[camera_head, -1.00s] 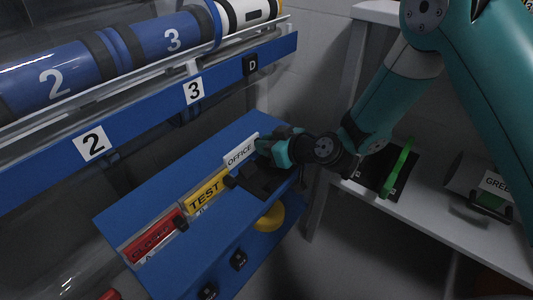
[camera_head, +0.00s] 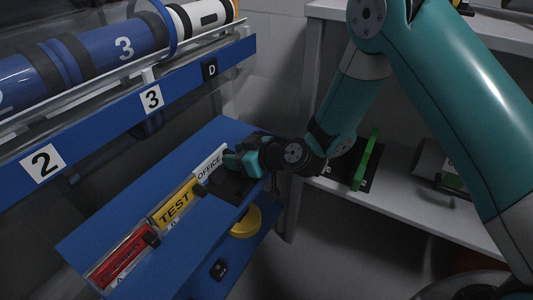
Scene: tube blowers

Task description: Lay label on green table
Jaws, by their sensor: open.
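Three labels stand in a row on the blue shelf (camera_head: 125,205): a white one reading OFFICE (camera_head: 210,163), a yellow one reading TEST (camera_head: 174,205) and a red one (camera_head: 121,258) whose word I cannot read clearly. My gripper (camera_head: 218,170) is at the right end of the row, right beside the OFFICE label, with its jaws open. My wrist and gripper body hide part of the shelf there. I cannot tell whether the fingers are around the label. No green table shows in this view.
A grey shelf (camera_head: 405,207) at right holds a green upright part (camera_head: 367,158) on a black plate and a grey cylinder (camera_head: 433,163). Blue tubes (camera_head: 100,48) lie above a blue rail marked 2, 3 and D. A yellow knob (camera_head: 247,221) sits under the blue shelf.

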